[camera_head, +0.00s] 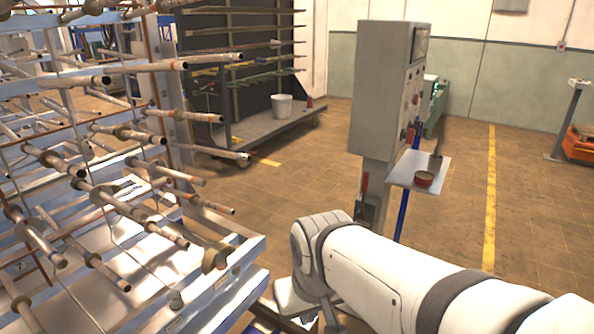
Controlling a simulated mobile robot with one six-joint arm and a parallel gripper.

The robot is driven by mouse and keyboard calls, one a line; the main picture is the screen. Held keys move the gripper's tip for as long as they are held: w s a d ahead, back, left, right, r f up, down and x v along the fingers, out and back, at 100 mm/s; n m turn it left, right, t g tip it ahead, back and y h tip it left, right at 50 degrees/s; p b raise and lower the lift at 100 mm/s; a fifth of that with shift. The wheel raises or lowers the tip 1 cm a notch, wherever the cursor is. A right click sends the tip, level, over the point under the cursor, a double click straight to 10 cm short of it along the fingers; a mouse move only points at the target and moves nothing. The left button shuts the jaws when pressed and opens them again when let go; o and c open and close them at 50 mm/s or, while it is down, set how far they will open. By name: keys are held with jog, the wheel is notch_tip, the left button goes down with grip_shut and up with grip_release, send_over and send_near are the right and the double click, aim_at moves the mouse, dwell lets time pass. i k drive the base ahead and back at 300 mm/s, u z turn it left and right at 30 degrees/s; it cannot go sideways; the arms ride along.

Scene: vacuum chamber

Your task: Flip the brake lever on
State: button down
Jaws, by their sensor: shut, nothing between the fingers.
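A grey control cabinet (381,90) stands on a post right of the picture's middle. A small upright lever with a red grip (365,183) shows low on the post's left side, just above my arm. It may be the brake lever, but I cannot tell its on or off position. My white arm reaches in from the lower right and bends down near the bottom middle, in front of the post's foot. My gripper's fingers do not show, so I cannot see whether they touch anything.
A rack with many metal rods (155,170) fills the left side, its rod ends pointing towards the cabinet. A small shelf (402,170) on the cabinet holds a red tin (424,179). A white bucket (282,105) stands behind. The floor right of the cabinet is open.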

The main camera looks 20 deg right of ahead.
aim_at(363, 213)
jog(key=z, duration=0.15)
jog(key=i, duration=0.9)
jog(key=u, duration=0.05)
